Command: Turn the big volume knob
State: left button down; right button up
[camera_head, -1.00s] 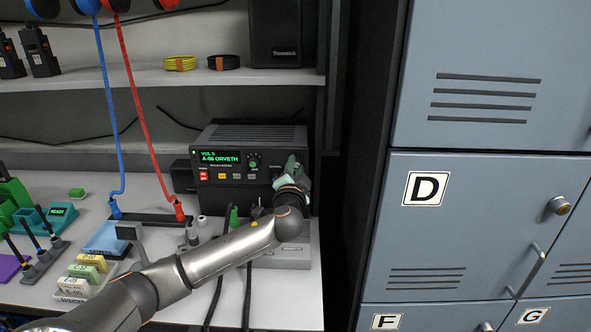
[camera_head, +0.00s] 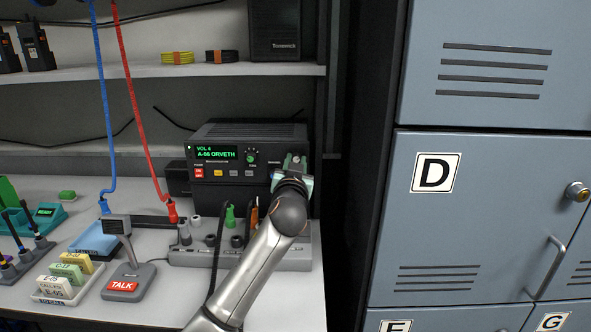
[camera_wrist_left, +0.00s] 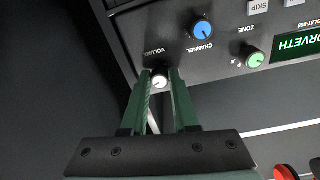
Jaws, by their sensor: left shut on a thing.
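The radio (camera_head: 228,190) stands on the shelf worktop, its green display reading VOL 4 and A-06 ORVETH. In the left wrist view the volume knob (camera_wrist_left: 160,79), with a pale top and the label VOLUME beside it, sits between my green fingertips. My left gripper (camera_head: 296,162) is at the right end of the radio's front and shut on that knob; it also shows in the left wrist view (camera_wrist_left: 160,91). In the head view the gripper hides the knob. My right gripper is not in view.
A blue channel knob (camera_wrist_left: 202,31) and a green zone knob (camera_wrist_left: 255,59) sit beside the volume knob. A grey socket strip (camera_head: 285,256) with plugs lies before the radio. A TALK microphone stand (camera_head: 128,285) is front left. Grey lockers (camera_head: 480,220) are at right.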

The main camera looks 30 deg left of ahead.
pick_arm(q)
jog(key=shift+n, duration=0.5)
jog(key=c, duration=0.7)
grip_release()
jog(key=shift+s+d, duration=0.1)
jog(key=v, duration=1.2)
jog(key=shift+s+d, duration=0.1)
